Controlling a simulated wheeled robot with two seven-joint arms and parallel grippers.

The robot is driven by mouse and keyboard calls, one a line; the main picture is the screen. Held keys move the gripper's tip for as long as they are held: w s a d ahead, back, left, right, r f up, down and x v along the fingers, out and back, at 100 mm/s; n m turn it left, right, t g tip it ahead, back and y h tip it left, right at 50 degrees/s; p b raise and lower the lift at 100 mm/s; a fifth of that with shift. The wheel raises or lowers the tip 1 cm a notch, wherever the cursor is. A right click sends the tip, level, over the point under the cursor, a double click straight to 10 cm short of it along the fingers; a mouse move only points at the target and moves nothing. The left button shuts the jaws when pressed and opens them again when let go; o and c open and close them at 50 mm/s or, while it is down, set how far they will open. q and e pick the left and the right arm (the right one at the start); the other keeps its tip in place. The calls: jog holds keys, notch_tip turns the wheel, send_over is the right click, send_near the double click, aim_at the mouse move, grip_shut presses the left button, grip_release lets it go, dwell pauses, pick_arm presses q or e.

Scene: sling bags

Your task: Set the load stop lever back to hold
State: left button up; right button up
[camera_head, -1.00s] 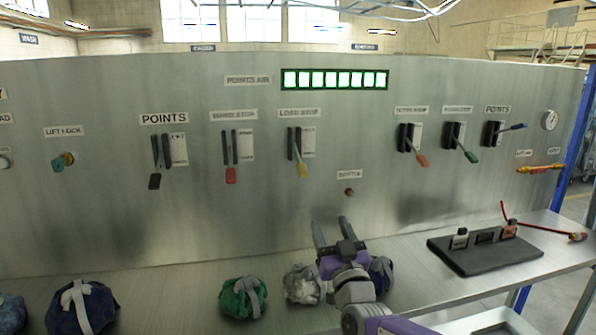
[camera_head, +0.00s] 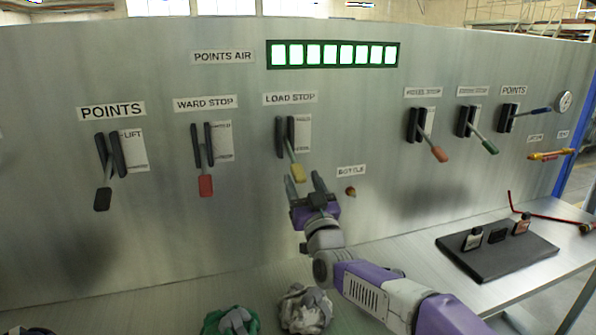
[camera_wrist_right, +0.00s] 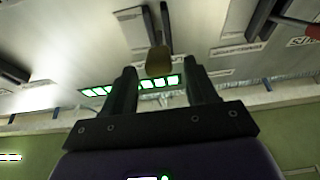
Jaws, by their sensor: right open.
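The load stop lever (camera_head: 297,172) has a yellow handle and hangs down from a dark slotted bracket under the LOAD STOP label (camera_head: 290,98). Its handle points down and slightly right. My right gripper (camera_head: 305,181) is open, with its fingers pointing up just below and around the height of the yellow handle. In the right wrist view the yellow handle (camera_wrist_right: 158,62) shows between and beyond the two open fingers (camera_wrist_right: 163,88). I cannot tell whether they touch it. My left gripper is not in view.
The ward stop lever (camera_head: 205,186) with a red handle and the black-handled points lever (camera_head: 102,198) hang to the left. A small bottle knob (camera_head: 351,191) is close right of my gripper. Bundled bags (camera_head: 305,308) lie on the bench below. A black tray (camera_head: 497,250) sits at right.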

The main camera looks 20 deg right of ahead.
aim_at(293, 157)
jog(key=shift+x, duration=1.85)
grip_shut()
